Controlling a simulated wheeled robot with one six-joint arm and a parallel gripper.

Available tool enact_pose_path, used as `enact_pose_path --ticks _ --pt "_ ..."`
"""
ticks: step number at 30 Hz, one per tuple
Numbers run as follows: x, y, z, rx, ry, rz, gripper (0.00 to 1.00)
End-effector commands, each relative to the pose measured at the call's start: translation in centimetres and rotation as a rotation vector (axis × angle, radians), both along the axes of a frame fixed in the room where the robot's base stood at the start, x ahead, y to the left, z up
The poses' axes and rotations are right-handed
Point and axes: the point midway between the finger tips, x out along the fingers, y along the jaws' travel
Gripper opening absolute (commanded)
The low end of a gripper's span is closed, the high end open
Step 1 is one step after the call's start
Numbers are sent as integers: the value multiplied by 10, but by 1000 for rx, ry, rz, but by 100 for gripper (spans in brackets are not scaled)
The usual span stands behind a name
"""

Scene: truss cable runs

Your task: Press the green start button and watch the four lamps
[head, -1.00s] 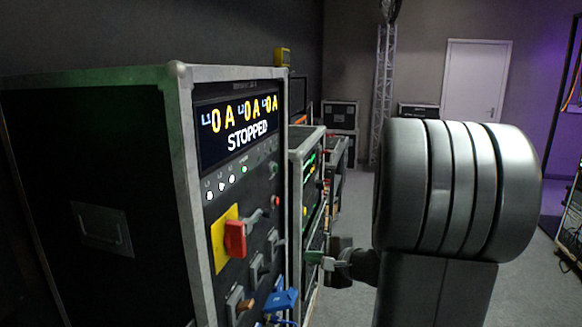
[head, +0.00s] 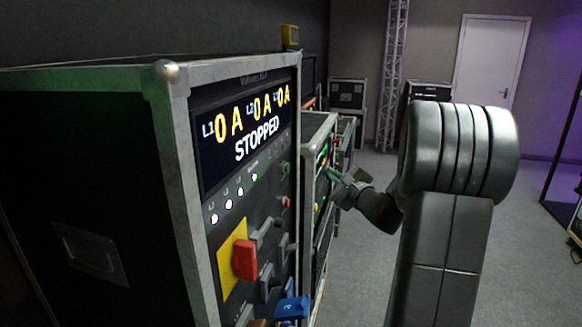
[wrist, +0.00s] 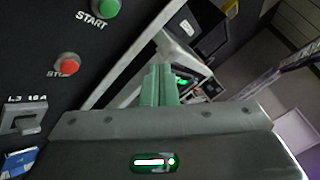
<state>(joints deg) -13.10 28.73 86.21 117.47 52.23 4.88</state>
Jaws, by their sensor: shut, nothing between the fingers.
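The green start button (head: 286,167) is on the right side of the distribution panel's front. In the wrist view the start button (wrist: 106,8) is at the top edge, above the word START. The row of small lamps (head: 228,204) under the display is lit, with white ones and a green one at the right end. The display (head: 242,125) reads 0 A three times and STOPPED. My gripper (head: 334,174) is shut and empty, to the right of the start button and apart from it. Its green fingers (wrist: 159,84) show closed together in the wrist view.
A red stop button (wrist: 67,65) sits below the start button. A red rotary switch (head: 245,260) on a yellow plate, grey breaker handles and a blue connector (head: 291,308) stick out lower on the panel. Other racks (head: 318,160) stand behind. Grey floor is open to the right.

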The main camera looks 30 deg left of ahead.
Motion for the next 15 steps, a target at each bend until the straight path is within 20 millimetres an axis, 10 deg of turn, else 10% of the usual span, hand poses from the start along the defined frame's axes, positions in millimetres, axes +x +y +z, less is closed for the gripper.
enact_pose_path --ticks 15 --pt "-9 35 1 -2 1 4 0"
